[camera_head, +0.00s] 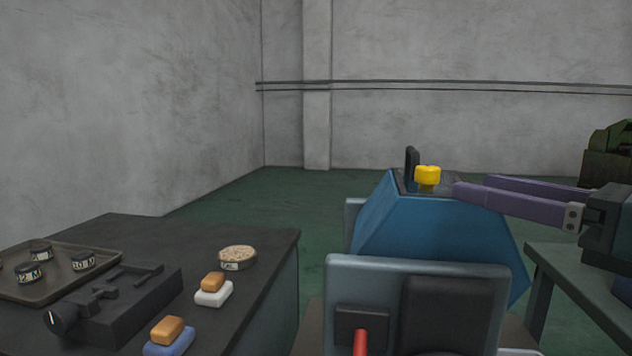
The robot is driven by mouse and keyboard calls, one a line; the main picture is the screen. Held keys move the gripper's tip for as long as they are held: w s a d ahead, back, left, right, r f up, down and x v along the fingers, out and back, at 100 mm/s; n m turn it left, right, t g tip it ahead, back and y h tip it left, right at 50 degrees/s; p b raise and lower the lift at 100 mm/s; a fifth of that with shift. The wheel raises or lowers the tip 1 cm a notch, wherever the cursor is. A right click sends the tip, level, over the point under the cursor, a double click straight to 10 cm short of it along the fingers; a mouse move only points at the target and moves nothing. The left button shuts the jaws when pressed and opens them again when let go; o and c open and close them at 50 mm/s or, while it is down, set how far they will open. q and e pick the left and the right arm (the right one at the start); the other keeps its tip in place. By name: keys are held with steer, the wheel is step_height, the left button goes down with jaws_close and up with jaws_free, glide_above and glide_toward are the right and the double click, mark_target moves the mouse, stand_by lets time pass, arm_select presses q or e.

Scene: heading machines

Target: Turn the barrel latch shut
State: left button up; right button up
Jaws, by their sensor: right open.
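A blue, faceted barrel (430,235) stands right of centre, with a dark top face. A yellow knob-like latch (428,177) sits on that top, beside a dark upright plate (412,166). My right gripper (470,187) comes in from the right with two long purple fingers. It is open, with its fingertips just right of the yellow latch and apart from it in the picture. I cannot tell the exact depth gap. My left gripper is not in view.
A grey-blue panel (345,280) with dark pads and a red handle (360,342) stands in front of the barrel. A table (560,262) is at right.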

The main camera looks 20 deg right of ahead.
mark_target(438, 175)
steer(key=x, duration=0.3)
steer(key=p+x, duration=0.1)
steer(key=x, duration=0.2)
steer(key=shift+w+d+r+p, duration=0.1)
steer(key=shift+w+r+p, duration=0.1)
steer(key=shift+p, duration=0.1)
steer(key=shift+x, duration=1.1)
steer(key=shift+f, duration=0.2)
steer(key=shift+c, duration=0.2)
jaws_close()
steer(key=shift+p, duration=0.3)
